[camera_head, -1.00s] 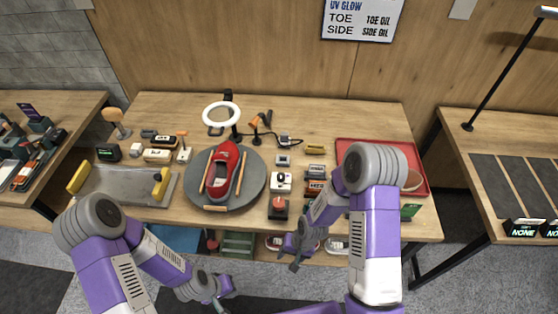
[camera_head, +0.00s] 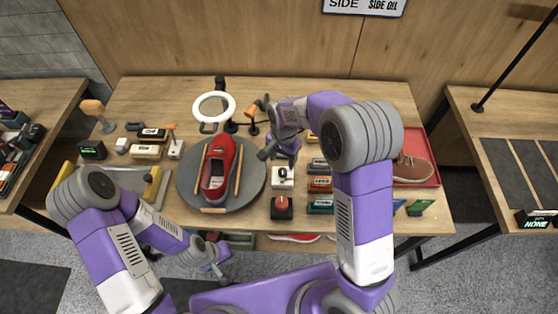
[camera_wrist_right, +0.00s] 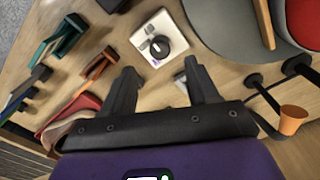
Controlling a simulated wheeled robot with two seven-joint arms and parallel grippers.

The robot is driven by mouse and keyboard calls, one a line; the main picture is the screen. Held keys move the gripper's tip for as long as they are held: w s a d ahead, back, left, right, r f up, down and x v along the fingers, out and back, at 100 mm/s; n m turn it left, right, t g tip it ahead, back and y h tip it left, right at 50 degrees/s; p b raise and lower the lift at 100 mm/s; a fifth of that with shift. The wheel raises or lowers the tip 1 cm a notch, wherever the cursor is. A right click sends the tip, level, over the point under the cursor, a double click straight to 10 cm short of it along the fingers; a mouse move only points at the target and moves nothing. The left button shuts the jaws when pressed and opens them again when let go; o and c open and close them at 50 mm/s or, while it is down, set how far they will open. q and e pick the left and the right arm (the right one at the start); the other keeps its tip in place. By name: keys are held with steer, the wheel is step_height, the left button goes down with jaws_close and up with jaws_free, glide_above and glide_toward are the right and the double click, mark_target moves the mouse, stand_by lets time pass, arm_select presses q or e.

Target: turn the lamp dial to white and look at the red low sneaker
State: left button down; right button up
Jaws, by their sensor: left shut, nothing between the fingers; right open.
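The red low sneaker (camera_head: 217,168) lies on the round grey turntable (camera_head: 251,172), between orange sticks. A white ring lamp (camera_head: 214,107) stands behind it, with a pale ring. A white box with a black round dial (camera_head: 283,177) sits right of the turntable; it also shows in the right wrist view (camera_wrist_right: 159,46). My right gripper (camera_head: 277,154) is over the table just behind this box. In the right wrist view my right gripper (camera_wrist_right: 158,72) is open and empty, its fingers apart from the dial. My left gripper (camera_head: 221,269) is shut and empty in front of the table.
Small labelled blocks (camera_head: 320,184) stand right of the dial box, and a red-knobbed box (camera_head: 281,207) stands in front of it. A red tray (camera_head: 433,148) holds a brown shoe (camera_head: 411,169). An orange lamp head (camera_wrist_right: 292,119) is near my right gripper.

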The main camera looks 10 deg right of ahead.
mark_target(283, 170)
steer(key=shift+w+f, duration=0.3)
steer(key=shift+f, duration=0.05)
steer(key=f, duration=0.6)
steer(key=shift+s+f+b, duration=0.25)
steer(key=shift+s+b, duration=0.05)
steer(key=shift+c, duration=0.2)
steer(key=c, duration=1)
